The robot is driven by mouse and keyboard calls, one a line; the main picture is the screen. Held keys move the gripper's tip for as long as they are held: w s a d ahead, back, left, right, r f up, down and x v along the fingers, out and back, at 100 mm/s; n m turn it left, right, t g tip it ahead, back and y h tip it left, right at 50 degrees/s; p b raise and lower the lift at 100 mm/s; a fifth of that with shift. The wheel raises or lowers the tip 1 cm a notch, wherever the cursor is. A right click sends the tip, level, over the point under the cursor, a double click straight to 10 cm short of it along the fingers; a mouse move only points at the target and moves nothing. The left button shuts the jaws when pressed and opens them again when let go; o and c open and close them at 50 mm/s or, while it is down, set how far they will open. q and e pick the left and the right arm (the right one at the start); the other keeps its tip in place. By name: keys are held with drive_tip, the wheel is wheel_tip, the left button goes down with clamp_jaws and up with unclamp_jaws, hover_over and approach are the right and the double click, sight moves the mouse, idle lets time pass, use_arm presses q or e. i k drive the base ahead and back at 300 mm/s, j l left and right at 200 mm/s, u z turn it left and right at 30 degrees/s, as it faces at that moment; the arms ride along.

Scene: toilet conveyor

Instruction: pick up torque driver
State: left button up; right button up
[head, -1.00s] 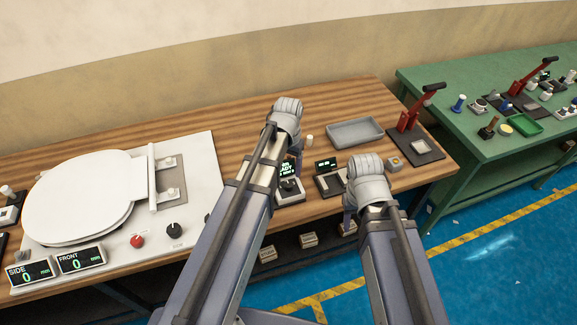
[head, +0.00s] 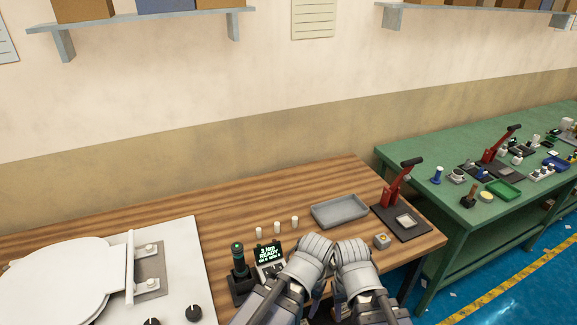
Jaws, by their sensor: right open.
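The torque driver (head: 239,262), a dark upright tool with a green band near its top, stands in a black holder left of a small display reading "2 Nm READY" (head: 268,252). My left gripper (head: 311,258) is to the right of the driver and the display, apart from the driver. Its fingers are hidden behind its rounded grey wrist, so I cannot see its opening. My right gripper (head: 353,262) is beside the left one, farther right, open and away from the driver; its fingertips are also hidden.
Several small white cylinders (head: 276,227) stand behind the display. A grey tray (head: 340,210) and a red lever press (head: 398,190) are at the table's right. A white toilet seat (head: 60,280) lies at left. A green table (head: 410,170) stands beyond a gap.

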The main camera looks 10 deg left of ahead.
sight(240, 269)
drive_tip(key=u, duration=2.1)
drive_tip(key=k+l, duration=0.15)
drive_tip(key=k, duration=0.15)
drive_tip(key=k+l, duration=0.1)
drive_tip(key=k, duration=0.2)
